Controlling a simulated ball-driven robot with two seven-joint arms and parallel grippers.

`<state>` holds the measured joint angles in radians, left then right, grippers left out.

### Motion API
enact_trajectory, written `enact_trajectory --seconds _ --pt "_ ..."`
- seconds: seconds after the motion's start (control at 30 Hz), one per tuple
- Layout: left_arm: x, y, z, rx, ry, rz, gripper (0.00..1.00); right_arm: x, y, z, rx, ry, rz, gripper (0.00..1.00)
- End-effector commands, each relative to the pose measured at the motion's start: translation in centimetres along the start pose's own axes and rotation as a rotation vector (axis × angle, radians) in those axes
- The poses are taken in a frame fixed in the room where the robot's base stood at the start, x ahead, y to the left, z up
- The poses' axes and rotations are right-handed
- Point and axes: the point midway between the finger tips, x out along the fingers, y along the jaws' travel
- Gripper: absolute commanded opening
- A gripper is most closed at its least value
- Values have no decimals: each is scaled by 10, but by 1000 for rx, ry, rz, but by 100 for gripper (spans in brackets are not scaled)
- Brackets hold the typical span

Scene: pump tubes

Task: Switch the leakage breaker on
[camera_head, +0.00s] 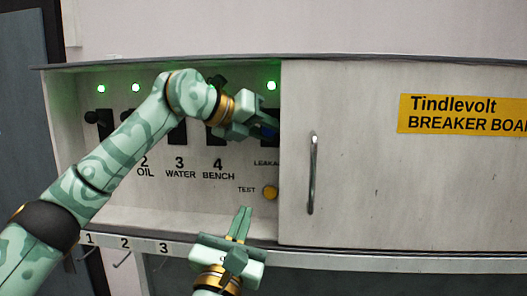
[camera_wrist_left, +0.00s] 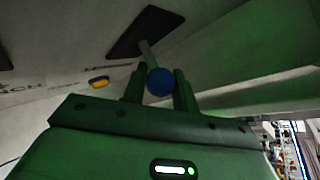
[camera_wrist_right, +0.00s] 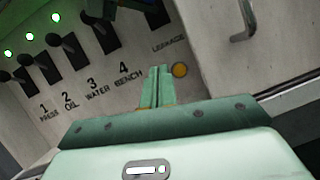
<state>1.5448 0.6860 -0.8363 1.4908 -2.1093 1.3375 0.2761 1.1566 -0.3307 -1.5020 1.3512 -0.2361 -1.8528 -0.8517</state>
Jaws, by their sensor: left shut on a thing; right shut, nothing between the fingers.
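The leakage breaker's lever has a blue ball knob (camera_wrist_left: 160,81) on a stem out of a dark plate (camera_wrist_left: 146,32) in the left wrist view. My left gripper (camera_head: 265,131) is shut on this knob, with a finger (camera_wrist_left: 180,90) on either side. In the head view the gripper mostly hides the lever, so its exact angle is hard to tell. A green lamp (camera_head: 271,86) glows above it. My right gripper (camera_head: 243,222) is shut and empty, below and left of the yellow test button (camera_head: 270,193). In the right wrist view its fingertips (camera_wrist_right: 158,72) appear just left of that button.
Other breakers with black knobs (camera_wrist_right: 52,39) stand in a row to the left, with lit green lamps. A sliding door (camera_head: 350,180) with a metal handle (camera_head: 312,172) covers the right part of the cabinet, close beside the leakage breaker. Numbered hooks (camera_head: 122,260) hang below.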

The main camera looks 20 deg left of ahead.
Motion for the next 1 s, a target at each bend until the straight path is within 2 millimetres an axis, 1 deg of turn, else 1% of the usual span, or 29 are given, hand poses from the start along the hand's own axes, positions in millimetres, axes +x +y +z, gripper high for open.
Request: enact_trajectory --seconds 0.03,0.1,0.17,0.27,0.37,0.5,0.7,0.83,1.0 --pt "-1 0 2 2 -6 0 0 2 1 11 -14 -40 1 0" --pt "-1 0 2 3 -6 0 0 4 0 20 -29 -76 -2 0" --pt "-1 0 2 3 -6 0 0 8 0 24 -35 -92 -4 0" --pt "-1 0 2 3 -6 0 0 19 0 26 -37 -96 -6 0" --pt "-1 0 2 3 -6 0 0 37 0 28 -38 -96 -6 0" --pt "-1 -1 2 3 -6 0 0 68 0 31 -39 -96 -7 0" --pt "-1 -1 2 3 -7 -1 0 108 -1 36 -36 -95 -8 0" --pt "-1 0 2 3 -7 0 0 119 -1 52 -34 -93 -6 0" --pt "-1 0 2 3 -7 0 0 128 -1 61 -34 -89 -8 0"
